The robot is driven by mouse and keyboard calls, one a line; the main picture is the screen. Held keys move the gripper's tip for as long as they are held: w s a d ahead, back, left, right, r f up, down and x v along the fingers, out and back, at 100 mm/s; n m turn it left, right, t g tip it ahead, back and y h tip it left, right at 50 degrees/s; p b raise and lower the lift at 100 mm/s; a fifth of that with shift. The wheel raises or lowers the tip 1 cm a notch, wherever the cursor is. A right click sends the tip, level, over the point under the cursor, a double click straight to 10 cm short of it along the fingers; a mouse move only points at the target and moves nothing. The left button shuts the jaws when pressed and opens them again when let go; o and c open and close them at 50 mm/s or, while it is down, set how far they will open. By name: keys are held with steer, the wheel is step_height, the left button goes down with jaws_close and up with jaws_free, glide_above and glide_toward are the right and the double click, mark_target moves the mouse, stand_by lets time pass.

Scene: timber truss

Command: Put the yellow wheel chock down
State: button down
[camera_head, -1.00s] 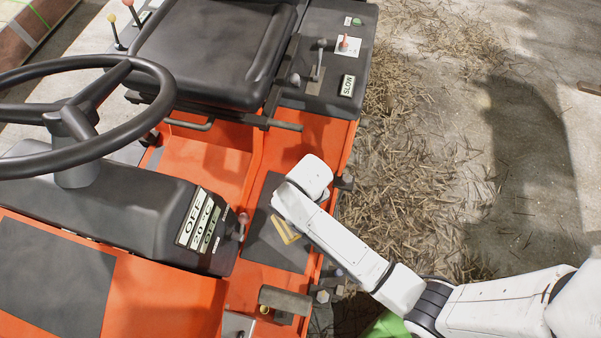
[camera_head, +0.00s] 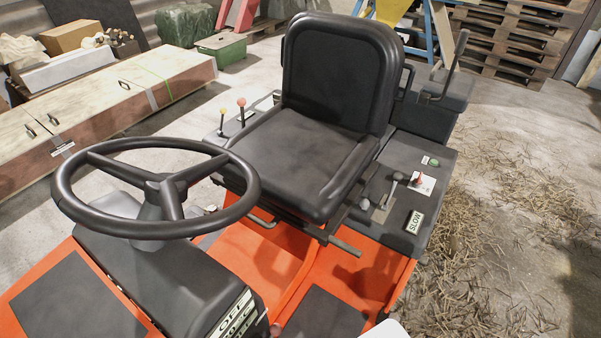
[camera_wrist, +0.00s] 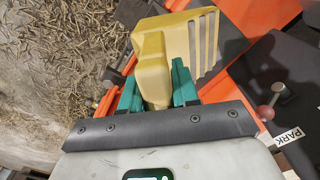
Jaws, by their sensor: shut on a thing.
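The yellow wheel chock (camera_wrist: 152,62) is between the two green fingers of my gripper (camera_wrist: 157,85) in the wrist view. The fingers are shut on its narrow block part, and its wider ribbed part (camera_wrist: 203,42) extends beyond them. Beneath and beside it show the orange tractor body (camera_wrist: 254,22) and straw-strewn ground. Whether the chock touches anything there, I cannot tell. In the head view the gripper and chock are out of the picture; only a small white piece of my arm shows at the bottom edge.
The tractor's steering wheel (camera_head: 155,190), black seat (camera_head: 312,125) and lever console (camera_head: 410,195) fill the middle of the head view. A long wooden crate (camera_head: 105,110) lies behind left. Pallets (camera_head: 515,40) stand at the back right. Straw (camera_head: 490,250) covers the floor at right.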

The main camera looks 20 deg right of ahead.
steer(key=w+r, duration=0.3)
steer(key=w, duration=0.6)
steer(key=w+r+n, duration=0.1)
steer(key=w+r, duration=0.3)
steer(key=w, duration=0.5)
steer(key=shift+n, duration=0.3)
steer(key=shift+a, duration=0.1)
